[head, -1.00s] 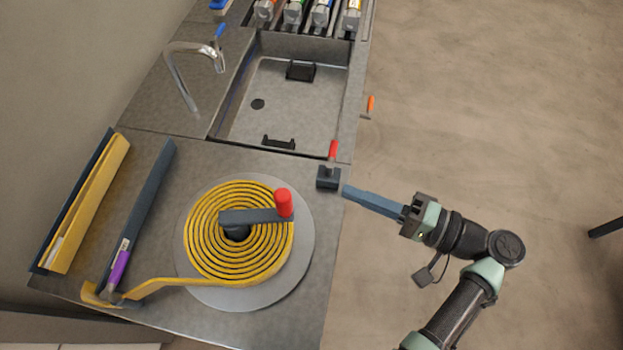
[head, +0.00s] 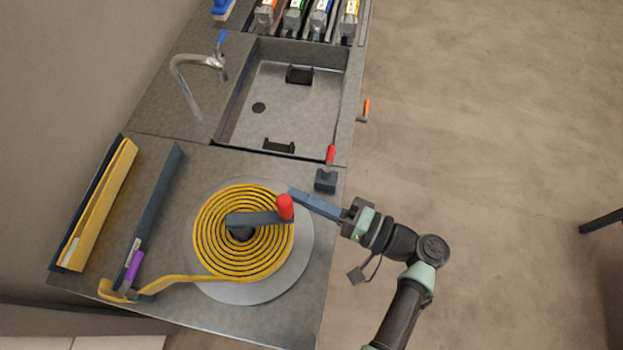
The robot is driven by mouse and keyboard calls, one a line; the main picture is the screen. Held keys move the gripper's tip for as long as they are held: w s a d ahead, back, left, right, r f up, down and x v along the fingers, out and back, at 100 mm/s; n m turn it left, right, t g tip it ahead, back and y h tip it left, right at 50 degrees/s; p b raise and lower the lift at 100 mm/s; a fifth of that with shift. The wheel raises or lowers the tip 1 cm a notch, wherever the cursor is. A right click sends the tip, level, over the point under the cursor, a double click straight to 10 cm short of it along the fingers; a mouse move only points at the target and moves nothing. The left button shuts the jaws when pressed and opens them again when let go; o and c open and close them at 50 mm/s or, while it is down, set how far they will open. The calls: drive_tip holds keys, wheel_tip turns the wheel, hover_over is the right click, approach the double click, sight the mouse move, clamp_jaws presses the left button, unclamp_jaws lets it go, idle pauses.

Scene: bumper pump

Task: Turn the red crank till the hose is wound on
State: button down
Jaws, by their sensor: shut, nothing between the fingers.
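The red crank knob (head: 286,207) stands upright at the right end of a dark crank arm (head: 255,218), which points right from the hub. The yellow hose (head: 207,247) lies in a flat coil of several turns around the hub on a round grey plate (head: 298,268). Its free end runs out to the lower left. My gripper (head: 292,192) is shut and empty, its long blue-grey fingers reaching from the right. In this view the fingertips are just above and beside the red knob; I cannot tell whether they touch it.
A small dark block with a red-tipped lever (head: 326,180) stands just behind my fingers at the counter's right edge. A sink (head: 285,105) with a faucet (head: 185,75) lies farther back. A yellow trough (head: 100,205) and a dark bar (head: 155,205) lie left.

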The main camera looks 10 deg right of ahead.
sight(291, 217)
drive_tip(key=shift+s, duration=0.2)
drive_tip(key=shift+s+a+m+t+h+p, duration=0.15)
drive_tip(key=shift+s+m+t+h+p, duration=0.65)
drive_tip(key=shift+s, duration=0.4)
drive_tip(key=shift+s+a+m+t+h+p, duration=0.15)
drive_tip(key=shift+s+m+t+h+p, duration=0.45)
drive_tip(key=shift+s+t+p, duration=0.4)
drive_tip(key=shift+s, duration=0.15)
drive_tip(key=shift+b, duration=0.3)
